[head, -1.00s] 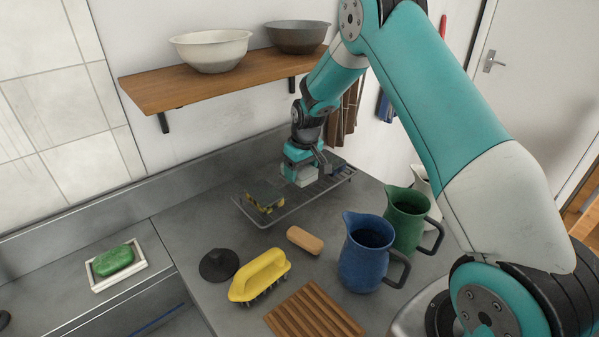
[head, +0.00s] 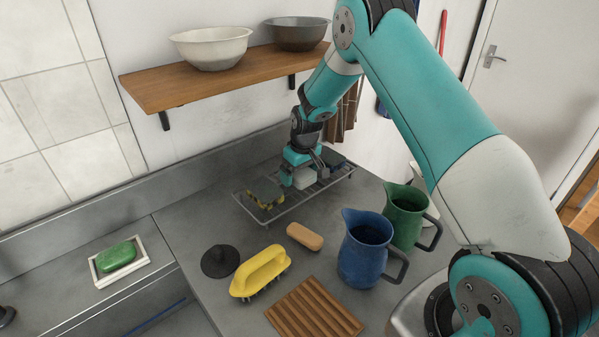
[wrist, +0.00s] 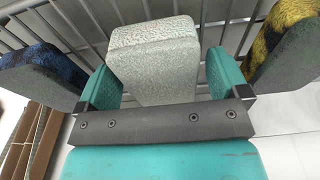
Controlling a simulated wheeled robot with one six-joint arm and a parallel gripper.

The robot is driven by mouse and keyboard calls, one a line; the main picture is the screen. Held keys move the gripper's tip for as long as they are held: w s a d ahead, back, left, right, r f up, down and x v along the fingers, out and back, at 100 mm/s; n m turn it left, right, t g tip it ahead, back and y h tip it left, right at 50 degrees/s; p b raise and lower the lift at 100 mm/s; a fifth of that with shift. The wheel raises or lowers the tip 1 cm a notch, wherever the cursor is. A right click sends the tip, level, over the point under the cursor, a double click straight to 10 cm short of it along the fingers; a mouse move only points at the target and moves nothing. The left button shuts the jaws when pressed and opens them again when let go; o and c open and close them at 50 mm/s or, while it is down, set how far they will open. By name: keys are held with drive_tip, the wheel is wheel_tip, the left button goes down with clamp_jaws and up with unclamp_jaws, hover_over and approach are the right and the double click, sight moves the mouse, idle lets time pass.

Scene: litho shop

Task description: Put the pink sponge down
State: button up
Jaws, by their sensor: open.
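No sponge that looks pink shows. A pale grey-white sponge-like block (wrist: 153,62) stands between the teal fingers of my gripper (wrist: 160,75) in the wrist view, over the wire rack (wrist: 75,25). The fingers are open, one on each side of the block. In the head view my gripper (head: 303,172) is low over the rack (head: 268,221), with the pale block (head: 304,180) at its tip. The block seems to rest on the rack, but its contact is hidden.
A yellow-and-dark sponge (head: 264,194) and a blue-and-dark sponge (wrist: 38,70) flank the block on the rack. In front are a tan block (head: 305,236), yellow brush (head: 261,270), black disc (head: 219,261), blue jug (head: 362,250) and green jug (head: 404,214). A shelf (head: 220,84) hangs behind.

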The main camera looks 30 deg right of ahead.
sight(303, 174)
wheel_tip(303, 174, up, 12)
drive_tip(key=s+b, duration=0.2)
drive_tip(key=b, duration=0.1)
drive_tip(key=s+a+r+n+y, duration=0.1)
drive_tip(key=s+a+r, duration=0.6)
drive_tip(key=a, duration=0.2)
drive_tip(key=s+a+r+n+y, duration=0.1)
drive_tip(key=s+a, duration=0.2)
drive_tip(key=s, duration=0.6)
drive_tip(key=s+a+r+n+g+y, duration=0.1)
drive_tip(key=s+a, duration=0.3)
drive_tip(key=s, duration=0.5)
drive_tip(key=s+a+r+n, duration=0.1)
drive_tip(key=s+a, duration=0.3)
drive_tip(key=s, duration=0.5)
drive_tip(key=shift+s+r+n+g+y+p, duration=0.3)
drive_tip(key=shift+r+n+g+y, duration=0.1)
drive_tip(key=shift+r, duration=0.1)
drive_tip(key=shift+o, duration=0.5)
drive_tip(key=shift+a, duration=0.1)
